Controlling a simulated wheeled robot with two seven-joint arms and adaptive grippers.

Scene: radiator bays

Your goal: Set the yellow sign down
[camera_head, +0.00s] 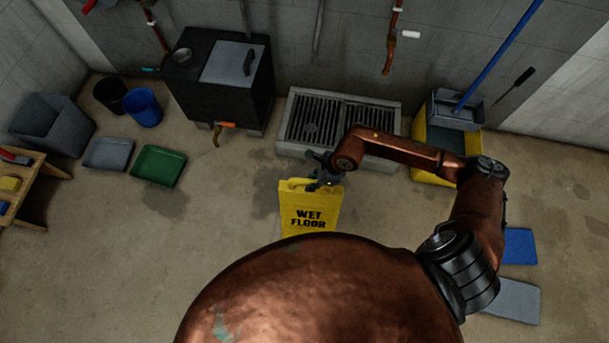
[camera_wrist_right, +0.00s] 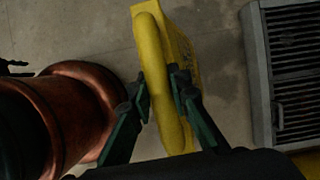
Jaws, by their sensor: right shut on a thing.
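The yellow sign (camera_head: 309,207) reads WET FLOOR and stands roughly upright in front of me in the head view. Its lower part is hidden behind my own copper body. My right gripper (camera_head: 325,178) is at the sign's top edge and shut on it. In the right wrist view the two dark green fingers (camera_wrist_right: 158,95) press on either side of the sign's yellow top edge (camera_wrist_right: 150,45). I cannot tell whether the sign's foot touches the floor. My left gripper does not show in the head view.
A floor grate (camera_head: 340,118) lies behind the sign. A black box (camera_head: 222,85) stands at the back left. A green tray (camera_head: 158,166) and grey tray (camera_head: 108,153) lie left. A yellow mop bucket (camera_head: 437,135) stands right. Concrete floor (camera_head: 225,215) left of the sign is clear.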

